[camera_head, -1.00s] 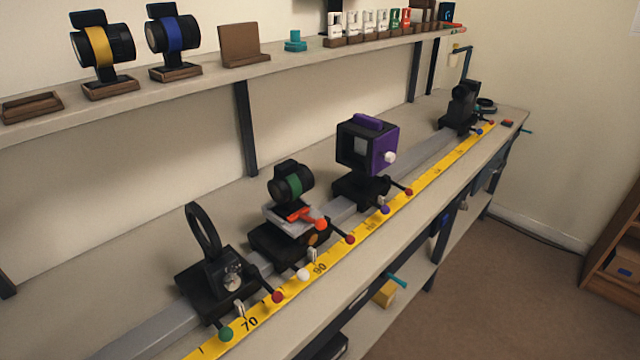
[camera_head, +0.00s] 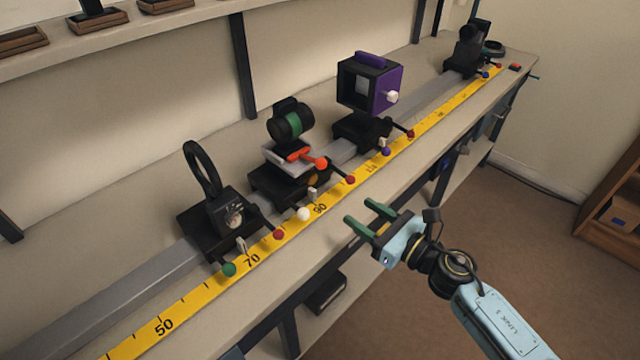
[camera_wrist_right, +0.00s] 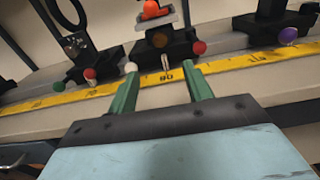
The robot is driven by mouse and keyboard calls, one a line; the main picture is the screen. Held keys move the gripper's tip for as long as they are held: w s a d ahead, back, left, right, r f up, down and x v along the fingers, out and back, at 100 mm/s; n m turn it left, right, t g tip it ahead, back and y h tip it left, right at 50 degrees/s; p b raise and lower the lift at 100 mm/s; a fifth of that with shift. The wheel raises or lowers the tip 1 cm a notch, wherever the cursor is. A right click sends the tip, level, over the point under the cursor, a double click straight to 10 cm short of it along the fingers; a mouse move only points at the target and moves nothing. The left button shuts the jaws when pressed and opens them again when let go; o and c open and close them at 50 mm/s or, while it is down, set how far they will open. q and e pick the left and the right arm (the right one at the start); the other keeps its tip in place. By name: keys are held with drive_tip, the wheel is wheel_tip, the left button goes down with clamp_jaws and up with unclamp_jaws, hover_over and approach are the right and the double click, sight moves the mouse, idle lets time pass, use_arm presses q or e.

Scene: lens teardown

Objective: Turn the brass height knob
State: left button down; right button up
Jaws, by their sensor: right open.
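The brass height knob (camera_head: 313,180) is a small round disc on the front of the black carriage (camera_head: 275,187) that carries the green-banded lens (camera_head: 290,121). The knob also shows in the right wrist view (camera_wrist_right: 160,40), above and between my fingers. An orange lever with a ball end (camera_head: 320,163) sits just above it. My right gripper (camera_head: 360,212) is open and empty, its green fingers apart, in front of the bench edge and short of the knob. It touches nothing that I can see. My left gripper is out of view.
A white ball (camera_head: 303,214) and a red ball (camera_head: 350,180) on levers flank the knob. A black ring mount (camera_head: 203,170) stands to the left, a purple-sided box (camera_head: 383,88) to the right. A yellow scale (camera_head: 210,289) runs along the bench front.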

sight(313, 180)
drive_tip(key=b+x, duration=0.1)
drive_tip(key=x, duration=1.1)
drive_tip(key=shift+w+a, duration=0.2)
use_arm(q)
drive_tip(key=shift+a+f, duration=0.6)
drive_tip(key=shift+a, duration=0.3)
use_arm(e)
drive_tip(key=shift+w+a, duration=0.25)
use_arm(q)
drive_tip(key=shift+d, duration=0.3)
use_arm(e)
drive_tip(key=c, duration=1)
